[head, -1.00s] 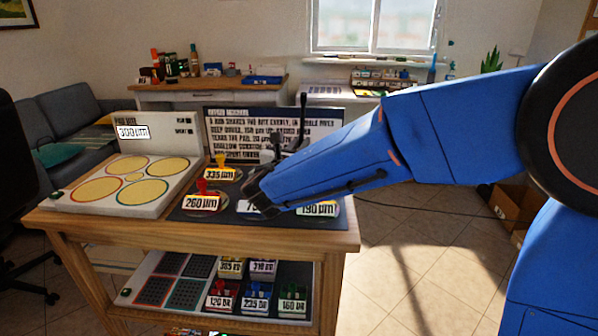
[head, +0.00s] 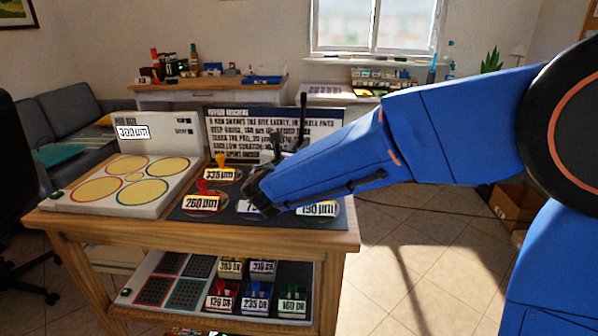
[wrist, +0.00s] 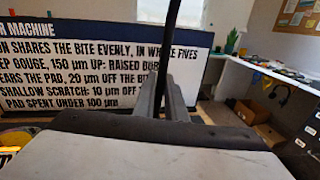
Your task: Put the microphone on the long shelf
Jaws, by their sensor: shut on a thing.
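My gripper (head: 298,143) is above the cart's top and in front of the text board, its near side partly hidden by my blue arm. In the wrist view its fingers (wrist: 167,95) are shut on a thin dark upright rod (wrist: 171,50). The rod (head: 303,104) also stands up in front of the board in the head view. I cannot tell from its shape whether it is the microphone; its lower end is hidden. No shelf is clearly marked as the long one; a lower shelf (head: 140,303) of the wooden cart shows below.
The cart top holds a white panel (head: 80,207) with yellow discs and a dark mat (head: 240,215) with labelled, knobbed discs. The text board (head: 350,130) stands at its back. A cabinet (head: 170,95) and a white desk (head: 330,97) stand behind.

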